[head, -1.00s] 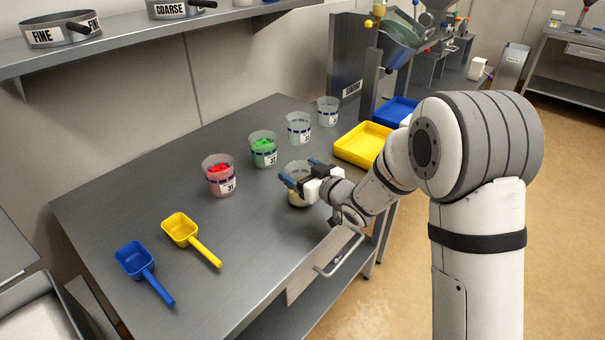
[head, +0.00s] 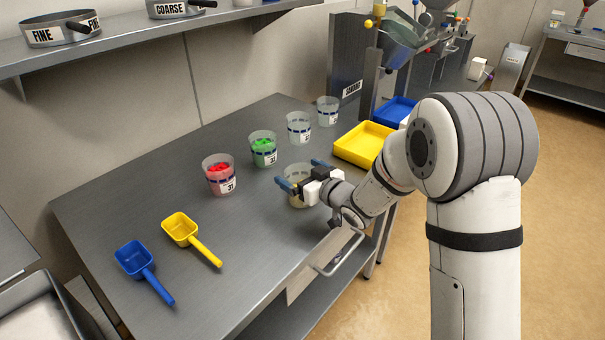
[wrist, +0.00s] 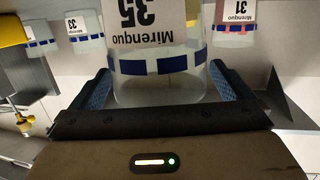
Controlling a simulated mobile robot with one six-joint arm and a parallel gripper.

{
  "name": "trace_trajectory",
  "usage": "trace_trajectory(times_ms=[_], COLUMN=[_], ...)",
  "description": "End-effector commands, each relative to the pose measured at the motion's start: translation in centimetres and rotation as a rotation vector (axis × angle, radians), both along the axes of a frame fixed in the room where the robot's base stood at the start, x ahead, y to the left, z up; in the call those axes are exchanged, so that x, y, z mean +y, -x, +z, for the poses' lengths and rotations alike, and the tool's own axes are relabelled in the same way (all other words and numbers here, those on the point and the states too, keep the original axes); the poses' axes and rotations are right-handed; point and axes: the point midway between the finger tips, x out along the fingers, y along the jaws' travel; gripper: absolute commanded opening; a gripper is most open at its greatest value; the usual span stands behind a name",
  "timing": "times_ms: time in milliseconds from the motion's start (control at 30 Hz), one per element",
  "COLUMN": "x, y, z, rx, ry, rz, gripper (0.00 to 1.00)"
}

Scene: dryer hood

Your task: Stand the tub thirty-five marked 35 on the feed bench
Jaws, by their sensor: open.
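The tub marked 35 is clear, with a blue band and a white label reading 35 and Mirenquo. In the head view the tub (head: 297,201) stands upright on the steel bench (head: 215,285) near its front edge, with pale contents, partly hidden by my gripper. My gripper (head: 303,175) is open, with one finger on each side of the tub. In the wrist view the tub (wrist: 160,86) appears upside down between the two spread fingers (wrist: 160,88). Small gaps seem to show beside it.
Tub 31 (head: 220,180) with red contents, a green-filled tub (head: 263,153) and two paler tubs (head: 299,130) (head: 328,113) stand in a row behind. A yellow tray (head: 362,146) lies right, yellow (head: 181,230) and blue (head: 135,260) scoops left.

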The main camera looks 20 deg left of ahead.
Motion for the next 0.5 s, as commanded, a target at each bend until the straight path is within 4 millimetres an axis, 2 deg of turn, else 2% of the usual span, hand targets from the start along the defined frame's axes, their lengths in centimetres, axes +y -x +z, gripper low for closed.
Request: trace_trajectory(times_ms=[167,500], x=[-2.0,-8.0], y=[1.2,5.1], z=[0.5,1.6], rx=[0.0,-0.001], ry=[0.0,0.001], rz=[-0.003,-0.004], gripper=[1.0,1.0])
